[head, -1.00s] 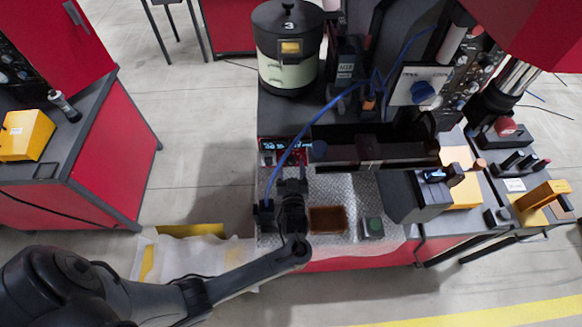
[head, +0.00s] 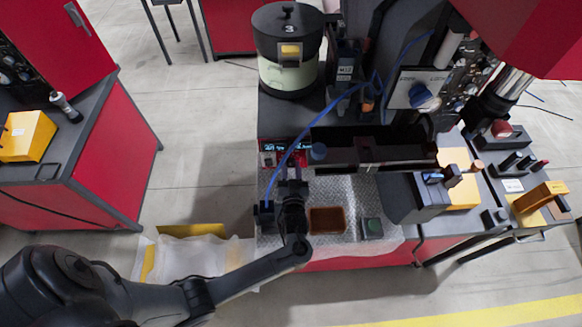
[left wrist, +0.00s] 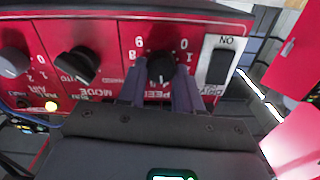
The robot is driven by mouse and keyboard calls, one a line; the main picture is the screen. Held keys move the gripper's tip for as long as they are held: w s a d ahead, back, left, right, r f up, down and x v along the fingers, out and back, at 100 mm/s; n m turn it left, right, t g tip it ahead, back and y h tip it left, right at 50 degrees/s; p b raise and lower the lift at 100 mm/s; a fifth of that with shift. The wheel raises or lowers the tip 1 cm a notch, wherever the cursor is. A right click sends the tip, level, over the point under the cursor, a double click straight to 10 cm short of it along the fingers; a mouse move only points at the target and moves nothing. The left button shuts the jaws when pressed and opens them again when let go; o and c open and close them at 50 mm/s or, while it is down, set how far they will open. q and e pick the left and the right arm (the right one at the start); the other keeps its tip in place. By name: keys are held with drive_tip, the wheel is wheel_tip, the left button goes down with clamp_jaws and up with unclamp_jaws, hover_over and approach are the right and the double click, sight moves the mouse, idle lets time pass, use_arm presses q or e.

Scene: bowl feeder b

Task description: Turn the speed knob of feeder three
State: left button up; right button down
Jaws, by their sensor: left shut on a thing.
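The red control panel (head: 270,158) of feeder three sits below the lidded bowl (head: 287,70) marked 3. In the left wrist view the red panel (left wrist: 115,30) fills the upper part. Its black speed knob (left wrist: 161,68) stands within a dial of printed numbers. My left gripper (left wrist: 160,86) has a dark finger on each side of this knob and is shut on it. In the head view my left gripper (head: 295,172) reaches up to the panel, and its fingers hide part of the panel face. My right gripper is not in view.
Beside the speed knob are a mode knob (left wrist: 78,64), an air knob (left wrist: 14,62) and a black rocker switch (left wrist: 220,64). A blue cable (head: 300,135) arcs past the panel. A brown tray (head: 327,220) and a green button (head: 373,228) are on the metal plate.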

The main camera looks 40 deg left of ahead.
use_arm(q)
drive_tip(key=m+p, duration=0.1)
drive_tip(key=m, duration=0.1)
drive_tip(key=shift+r+m+p, duration=0.15)
drive_tip(key=shift+m+p, duration=0.2)
drive_tip(key=shift+m, duration=0.05)
drive_tip(key=shift+m+p, duration=0.4)
drive_tip(key=shift+m, duration=0.4)
drive_tip(key=o, duration=1)
drive_tip(key=shift+o, duration=0.2)
drive_tip(key=shift+d, duration=0.1)
drive_tip(key=v, duration=1)
drive_tip(key=shift+s+d+b, duration=0.2)
drive_tip(key=shift+s+b, duration=0.05)
drive_tip(key=shift+b, duration=0.1)
drive_tip(key=shift+f, duration=0.2)
